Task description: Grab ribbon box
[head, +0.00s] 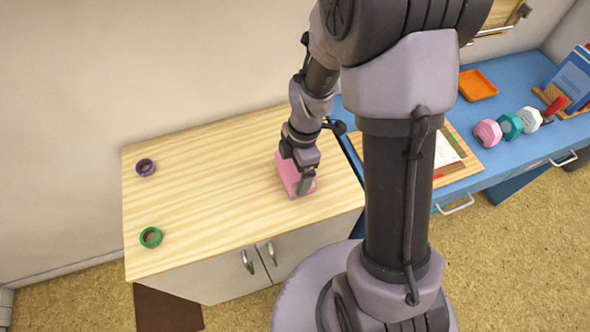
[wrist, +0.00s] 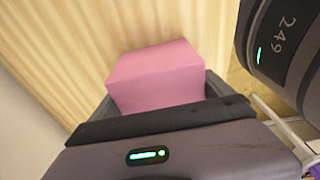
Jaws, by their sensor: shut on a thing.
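A pink box (head: 288,173), which looks like the ribbon box, is at the right part of the wooden cabinet top. My gripper (head: 303,182) is shut on it. In the wrist view the pink box (wrist: 155,75) sits between the two dark fingers (wrist: 160,98), and its lower part is hidden by my gripper body. I cannot tell whether the box touches the wood or is slightly raised. A purple ribbon roll (head: 145,167) and a green ribbon roll (head: 151,237) lie on the left side of the cabinet top.
The wooden cabinet top (head: 220,190) is clear between the rolls and the box. A blue desk (head: 500,160) on the right holds an orange tray (head: 477,85), pink, teal and white stamps (head: 510,126) and books (head: 572,80). The wall stands close behind the cabinet.

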